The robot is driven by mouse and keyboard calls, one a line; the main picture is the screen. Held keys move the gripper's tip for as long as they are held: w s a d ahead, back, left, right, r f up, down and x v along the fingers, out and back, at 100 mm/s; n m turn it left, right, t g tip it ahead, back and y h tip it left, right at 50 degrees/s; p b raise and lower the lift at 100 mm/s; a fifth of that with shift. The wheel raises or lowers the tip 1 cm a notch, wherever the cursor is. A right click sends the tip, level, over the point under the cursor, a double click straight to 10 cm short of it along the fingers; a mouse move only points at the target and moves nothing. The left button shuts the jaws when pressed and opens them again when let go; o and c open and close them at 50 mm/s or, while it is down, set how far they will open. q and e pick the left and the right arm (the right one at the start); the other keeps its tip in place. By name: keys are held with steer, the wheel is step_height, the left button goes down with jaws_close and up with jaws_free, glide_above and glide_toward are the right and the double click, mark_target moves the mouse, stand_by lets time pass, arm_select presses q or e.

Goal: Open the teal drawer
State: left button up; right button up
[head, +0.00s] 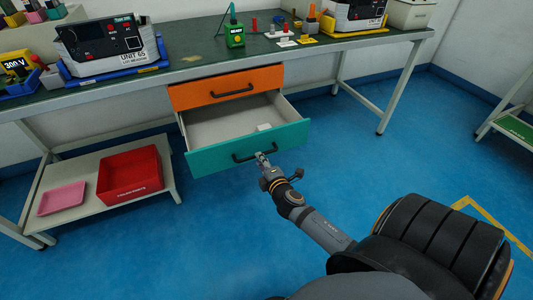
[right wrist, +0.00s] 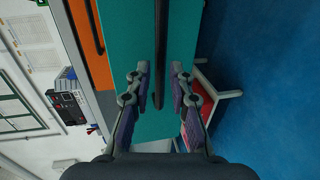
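The teal drawer (head: 250,148) is pulled well out from under the workbench, and its pale inside shows in the head view. A small white block (head: 264,127) lies inside near the front. Its dark bar handle (head: 256,153) is on the teal front. My right gripper (head: 262,158) is at this handle. In the right wrist view the handle (right wrist: 162,50) runs between the two fingers of my right gripper (right wrist: 159,88), with a visible gap on each side. The fingers look open around the bar. My left gripper is not in view.
A closed orange drawer (head: 226,87) sits just above the teal one. A low shelf (head: 170,178) at the left holds a red bin (head: 130,175) and a pink tray (head: 61,198). Blue floor is clear in front of the drawer.

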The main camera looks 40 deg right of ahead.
steer(key=v, duration=0.7)
steer(key=shift+s, duration=0.35)
